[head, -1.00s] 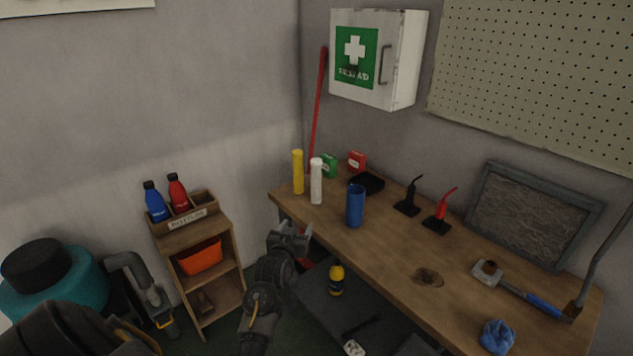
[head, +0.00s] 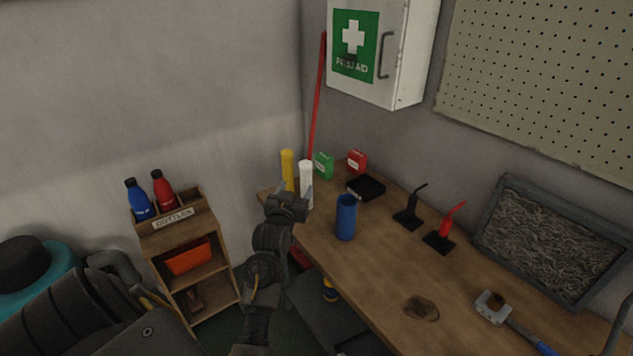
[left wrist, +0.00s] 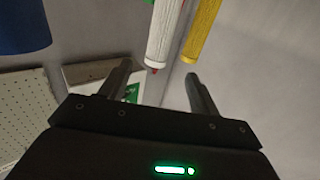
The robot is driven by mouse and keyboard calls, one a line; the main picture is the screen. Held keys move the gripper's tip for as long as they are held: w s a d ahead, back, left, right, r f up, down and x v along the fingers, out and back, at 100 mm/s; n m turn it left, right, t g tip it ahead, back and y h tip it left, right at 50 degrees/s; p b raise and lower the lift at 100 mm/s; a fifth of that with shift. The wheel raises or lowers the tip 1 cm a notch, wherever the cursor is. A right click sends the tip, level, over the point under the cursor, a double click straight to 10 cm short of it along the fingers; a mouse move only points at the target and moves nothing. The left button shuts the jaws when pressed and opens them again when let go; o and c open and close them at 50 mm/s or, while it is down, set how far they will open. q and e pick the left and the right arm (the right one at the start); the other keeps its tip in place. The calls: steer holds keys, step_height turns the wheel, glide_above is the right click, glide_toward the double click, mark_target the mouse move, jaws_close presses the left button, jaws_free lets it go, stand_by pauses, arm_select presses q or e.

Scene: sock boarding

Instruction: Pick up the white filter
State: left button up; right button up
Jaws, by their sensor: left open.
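The white filter (head: 306,174) is a tall white cylinder standing upright at the far left end of the wooden workbench (head: 385,285). My left gripper (head: 301,196) is in front of it and hides part of its lower side. In the left wrist view the white filter (left wrist: 172,30) appears just beyond the fingers of my left gripper (left wrist: 157,76), roughly between them. The fingers are open and empty. I cannot tell whether they touch the filter. My right gripper is not in view.
A yellow cylinder (head: 287,168) stands close on the left of the white filter, and a blue cylinder (head: 346,218) stands to its right. A wooden rack (head: 175,230) stands left.

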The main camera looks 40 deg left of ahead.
mark_target(304, 174)
arm_select(q)
steer(key=x, duration=0.5)
steer(key=shift+w+d+r+p, duration=0.1)
steer(key=shift+w+d+p, duration=0.1)
steer(key=shift+w+p, duration=0.15)
steer(key=shift+a, duration=0.1)
steer(key=shift+w+a+r, duration=0.1)
steer(key=shift+w+r, duration=0.05)
steer(key=shift+f+p+x, duration=0.1)
steer(key=shift+p+x, duration=0.25)
steer(key=shift+x, duration=0.85)
steer(key=shift+f+p+x, duration=0.15)
steer(key=shift+p+x, duration=0.2)
steer(key=shift+x, duration=0.8)
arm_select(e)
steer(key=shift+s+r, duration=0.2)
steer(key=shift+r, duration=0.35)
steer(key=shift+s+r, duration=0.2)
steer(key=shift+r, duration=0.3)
arm_select(q)
steer(key=shift+c, duration=0.2)
